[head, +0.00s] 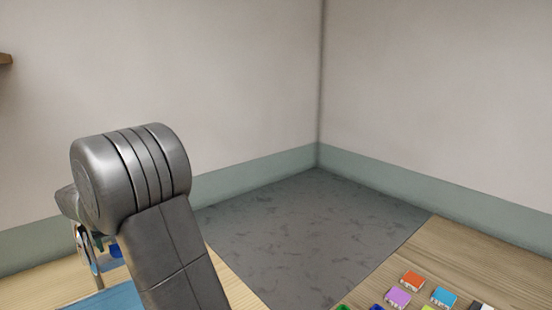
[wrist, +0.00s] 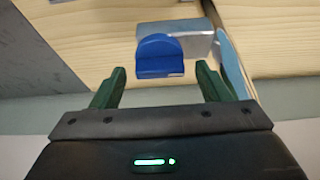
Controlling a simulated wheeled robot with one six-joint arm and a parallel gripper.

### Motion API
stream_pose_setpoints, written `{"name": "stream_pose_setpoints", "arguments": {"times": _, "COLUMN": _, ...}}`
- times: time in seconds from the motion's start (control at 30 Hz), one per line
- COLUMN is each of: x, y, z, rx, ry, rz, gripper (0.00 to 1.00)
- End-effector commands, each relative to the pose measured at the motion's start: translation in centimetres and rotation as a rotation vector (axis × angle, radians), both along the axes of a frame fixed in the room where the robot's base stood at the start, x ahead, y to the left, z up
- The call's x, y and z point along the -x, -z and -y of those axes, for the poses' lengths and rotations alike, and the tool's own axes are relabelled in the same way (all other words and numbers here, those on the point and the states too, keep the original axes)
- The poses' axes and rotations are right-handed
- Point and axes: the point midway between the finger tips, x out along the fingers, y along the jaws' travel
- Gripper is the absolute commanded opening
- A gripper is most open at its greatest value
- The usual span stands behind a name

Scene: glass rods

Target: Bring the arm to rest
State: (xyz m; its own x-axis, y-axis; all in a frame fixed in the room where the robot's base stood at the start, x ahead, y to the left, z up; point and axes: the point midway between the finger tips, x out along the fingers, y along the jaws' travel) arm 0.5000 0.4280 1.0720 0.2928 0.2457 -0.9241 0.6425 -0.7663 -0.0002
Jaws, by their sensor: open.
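My arm shows large at the left of the head view, bent over at a thick grey joint. My gripper (wrist: 160,70) shows in the wrist view with its two green fingers spread apart. A blue piece with a rounded top (wrist: 160,56) appears between and beyond the fingertips, in front of a grey metallic block (wrist: 188,42). Nothing is visibly clamped, and I cannot tell the distance to the blue piece.
A wooden surface with several coloured blocks, among them an orange one (head: 412,281) and a purple one (head: 397,297), lies at the lower right. A blue mat (head: 100,301) lies at the lower left. Grey floor (head: 310,225) lies between, with walls behind.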

Motion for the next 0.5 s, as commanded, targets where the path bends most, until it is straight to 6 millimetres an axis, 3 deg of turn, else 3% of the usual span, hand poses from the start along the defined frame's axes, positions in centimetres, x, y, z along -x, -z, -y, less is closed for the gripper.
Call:
{"name": "stream_pose_setpoints", "arguments": {"times": 0.17, "x": 0.5, "y": -1.8, "z": 0.4, "rx": -0.003, "ry": 0.013, "rz": 0.002, "gripper": 0.70}}
{"name": "stream_pose_setpoints", "arguments": {"times": 0.5, "x": 2.5, "y": -8.0, "z": 2.0, "rx": -0.004, "ry": 0.013, "rz": 0.003, "gripper": 0.70}}
